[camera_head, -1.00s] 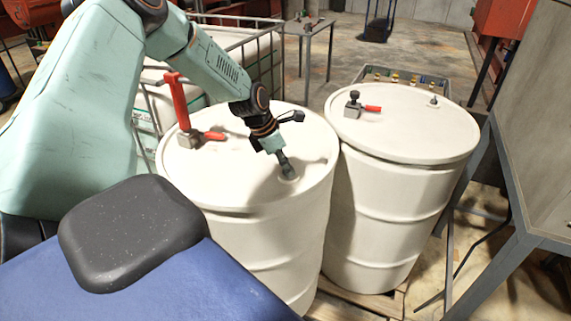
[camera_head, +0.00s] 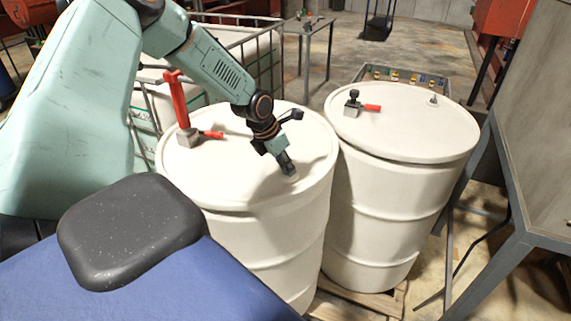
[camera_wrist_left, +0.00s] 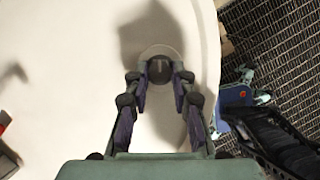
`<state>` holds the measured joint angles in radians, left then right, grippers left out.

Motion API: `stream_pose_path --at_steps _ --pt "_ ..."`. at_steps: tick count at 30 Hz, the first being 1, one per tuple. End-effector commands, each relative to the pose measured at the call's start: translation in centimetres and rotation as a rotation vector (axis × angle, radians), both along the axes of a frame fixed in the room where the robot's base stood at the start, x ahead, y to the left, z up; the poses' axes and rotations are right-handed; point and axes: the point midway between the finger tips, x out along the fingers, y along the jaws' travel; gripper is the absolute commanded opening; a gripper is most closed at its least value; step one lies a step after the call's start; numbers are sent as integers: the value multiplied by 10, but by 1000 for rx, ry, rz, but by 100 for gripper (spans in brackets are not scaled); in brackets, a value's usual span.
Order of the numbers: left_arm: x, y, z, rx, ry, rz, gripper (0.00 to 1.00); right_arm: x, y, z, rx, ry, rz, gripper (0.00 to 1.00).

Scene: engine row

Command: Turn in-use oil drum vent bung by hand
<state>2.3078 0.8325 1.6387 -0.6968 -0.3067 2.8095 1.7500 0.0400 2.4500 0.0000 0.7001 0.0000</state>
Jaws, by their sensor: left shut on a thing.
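The nearer white drum (camera_head: 235,180) stands upright, with a red-handled pump or tap (camera_head: 186,125) on the left of its lid. My left gripper (camera_head: 289,170) reaches down to the lid near its front right edge. In the left wrist view, the vent bung (camera_wrist_left: 160,72) is a small round fitting with a dark middle. The fingers of my left gripper (camera_wrist_left: 162,78) stand on both sides of it, shut on it. In the head view the gripper hides the bung. My right gripper is in neither view.
A second white drum (camera_head: 405,125) stands close on the right, with a red-handled tap (camera_head: 356,105) on its lid. A caged white tank (camera_head: 255,62) stands behind. A grey metal stand (camera_head: 535,150) is at the right.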

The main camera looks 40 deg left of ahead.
Motion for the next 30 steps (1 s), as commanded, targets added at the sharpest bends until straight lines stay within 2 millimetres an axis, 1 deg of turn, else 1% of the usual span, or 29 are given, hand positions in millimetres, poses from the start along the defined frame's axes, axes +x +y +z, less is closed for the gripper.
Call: stream_pose_path --at_steps 1,6,7,15,25,28,30 --pt "-6 -3 -6 -7 19 -2 0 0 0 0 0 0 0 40" --pt "-6 -3 -6 -6 19 -3 0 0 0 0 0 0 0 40" --pt "-6 -3 -6 -6 19 -3 25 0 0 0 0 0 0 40" --pt "-4 -2 -4 -4 12 -3 47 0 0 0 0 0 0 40" --pt "-1 -1 1 -2 5 -2 47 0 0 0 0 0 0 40" --pt "-1 -1 9 -3 2 -2 47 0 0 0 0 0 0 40" --pt "-1 -1 19 -4 1 -4 47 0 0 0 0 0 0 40"
